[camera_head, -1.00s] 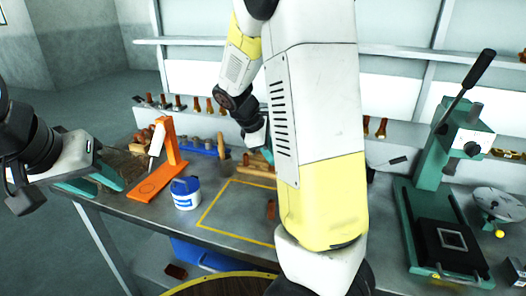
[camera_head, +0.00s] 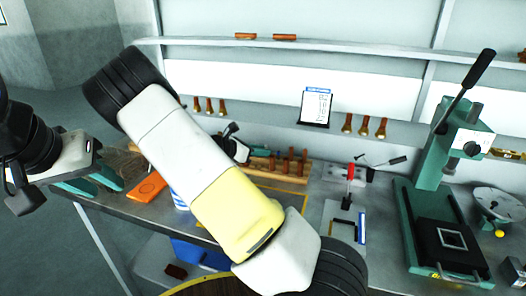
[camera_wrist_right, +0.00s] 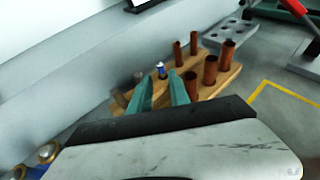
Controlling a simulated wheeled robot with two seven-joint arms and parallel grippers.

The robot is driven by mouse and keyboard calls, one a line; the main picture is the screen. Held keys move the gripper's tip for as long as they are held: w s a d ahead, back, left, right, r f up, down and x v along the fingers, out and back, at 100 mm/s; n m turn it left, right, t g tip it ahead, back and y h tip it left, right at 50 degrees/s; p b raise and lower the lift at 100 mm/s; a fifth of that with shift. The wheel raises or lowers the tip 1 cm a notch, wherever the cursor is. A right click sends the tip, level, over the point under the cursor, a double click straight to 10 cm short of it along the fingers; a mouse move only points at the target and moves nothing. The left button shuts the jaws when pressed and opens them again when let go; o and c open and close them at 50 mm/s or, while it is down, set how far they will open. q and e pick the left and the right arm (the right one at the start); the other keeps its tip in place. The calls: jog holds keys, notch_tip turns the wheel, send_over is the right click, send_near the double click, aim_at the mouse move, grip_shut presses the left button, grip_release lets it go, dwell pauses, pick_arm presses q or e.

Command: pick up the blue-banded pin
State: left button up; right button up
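The blue-banded pin (camera_wrist_right: 160,69) stands in the wooden rack (camera_wrist_right: 217,83) in the right wrist view, a short, slim pin with a blue and white top. My right gripper (camera_wrist_right: 162,88) is open, its two teal fingers pointing at the rack. The pin shows between and beyond the fingertips; its lower part is hard to see, and I cannot tell the exact gap. My left gripper (camera_head: 96,182) is open and empty at the table's left end.
Several brown pins (camera_wrist_right: 210,70) stand in the rack close to the right of the fingers. A grey holed block (camera_wrist_right: 230,33) lies beyond it. A green press (camera_head: 438,190) stands at the right. An orange stand (camera_head: 146,188) is at the left, and a red-handled tool (camera_head: 350,173) is right of the rack.

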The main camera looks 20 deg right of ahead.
aim_at(278, 156)
jog(key=x, duration=0.7)
jog(key=shift+w+d+f, duration=0.1)
jog(key=shift+d+f, duration=0.15)
grip_shut()
